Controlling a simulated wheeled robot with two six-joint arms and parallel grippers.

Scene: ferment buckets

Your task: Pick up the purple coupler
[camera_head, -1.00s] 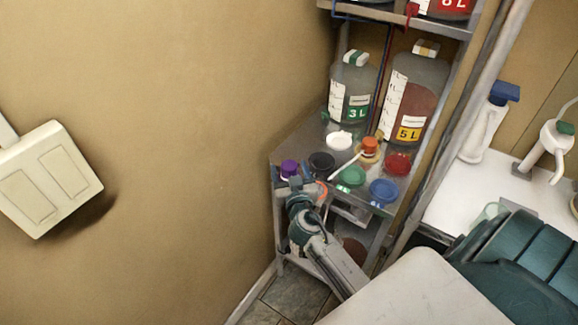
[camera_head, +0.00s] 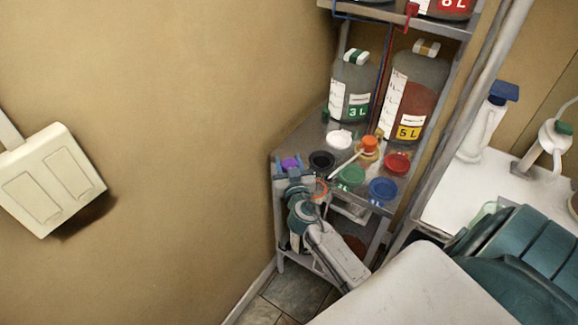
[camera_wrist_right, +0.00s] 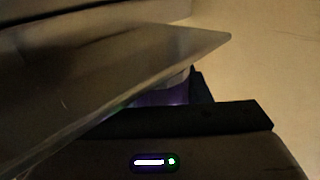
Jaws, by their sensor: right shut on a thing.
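The purple coupler (camera_head: 290,163) is at the left front corner of the metal shelf (camera_head: 312,135) in the head view. My right gripper (camera_head: 292,168) is shut on it, with its jaws at the coupler's sides. In the right wrist view part of the purple coupler (camera_wrist_right: 165,96) shows by the dark finger, and a pale shelf-like plate hides much of it. I cannot tell whether the coupler is clear of the shelf. My left gripper is not in view.
Black (camera_head: 321,161), green (camera_head: 350,176), blue (camera_head: 383,190), red (camera_head: 397,163) and white (camera_head: 339,139) round pieces lie close by on the shelf. An orange-capped item (camera_head: 369,147) and two large bottles, 3 L (camera_head: 352,88) and 5 L (camera_head: 412,95), stand behind.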

